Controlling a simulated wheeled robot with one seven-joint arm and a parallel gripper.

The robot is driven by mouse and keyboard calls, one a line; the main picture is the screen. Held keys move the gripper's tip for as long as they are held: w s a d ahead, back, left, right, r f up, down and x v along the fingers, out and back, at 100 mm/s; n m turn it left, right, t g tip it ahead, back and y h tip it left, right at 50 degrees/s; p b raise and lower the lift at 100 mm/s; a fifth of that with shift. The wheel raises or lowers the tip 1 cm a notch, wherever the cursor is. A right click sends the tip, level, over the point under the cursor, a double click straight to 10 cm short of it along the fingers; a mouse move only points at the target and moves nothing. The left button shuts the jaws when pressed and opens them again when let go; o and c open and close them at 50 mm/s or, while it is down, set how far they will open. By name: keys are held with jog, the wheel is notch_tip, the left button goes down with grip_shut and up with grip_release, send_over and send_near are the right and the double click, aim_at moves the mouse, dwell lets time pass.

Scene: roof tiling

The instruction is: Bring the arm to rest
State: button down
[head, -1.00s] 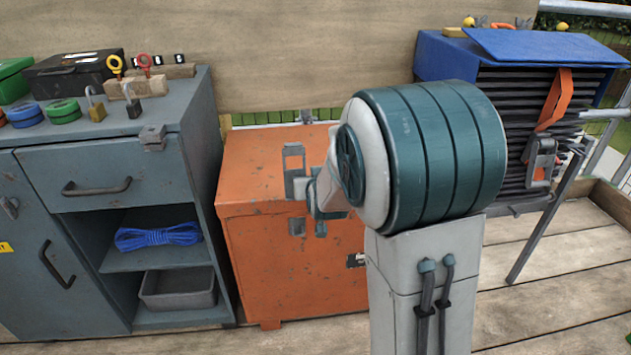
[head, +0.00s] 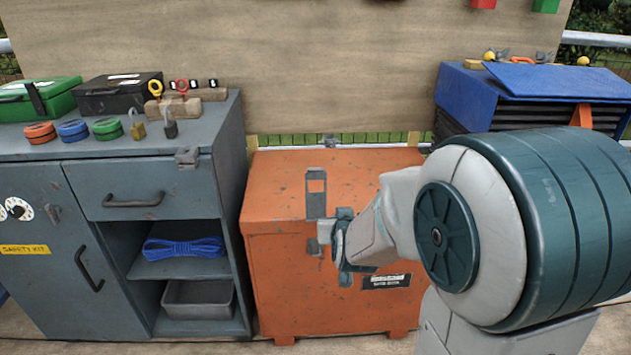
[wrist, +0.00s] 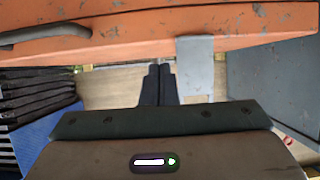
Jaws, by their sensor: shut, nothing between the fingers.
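My gripper shows in the wrist view (wrist: 158,84), its two dark fingers side by side and closed, with nothing between them. In the head view my arm's large teal and grey joint fills the lower right and hides part of the scene. The wrist end of my arm is in front of the orange chest (head: 285,280); the fingertips cannot be made out there. The chest also shows in the wrist view (wrist: 200,30), across the top, with a dark handle at its left. Its lid is down, and a grey hasp (head: 316,195) is at its front.
A grey cabinet (head: 230,180) stands left of the chest, holding a blue rope (head: 183,247) and a grey bin (head: 198,298). Padlocks, tape rolls and cases lie on top. A blue rack (head: 465,95) stands at the right. A wooden panel (head: 330,70) rises behind.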

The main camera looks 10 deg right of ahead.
jog(key=s+r+g+p, duration=0.3)
jog(key=s+r+p, duration=0.5)
jog(key=r+p, duration=0.2)
jog(key=s+a+r+g+y+p, duration=0.1)
jog(key=s+r+g+p, duration=0.2)
jog(key=s+r+p, duration=0.5)
jog(key=s+r+n+g+p, duration=0.1)
jog(key=s+r+g+p, duration=0.2)
jog(key=s+r+p, duration=0.5)
notch_tip(320, 180, up, 8)
jog(key=p, duration=0.6)
jog(key=shift+a+g, duration=0.25)
jog(key=shift+g, duration=0.15)
jog(key=shift+r, duration=0.1)
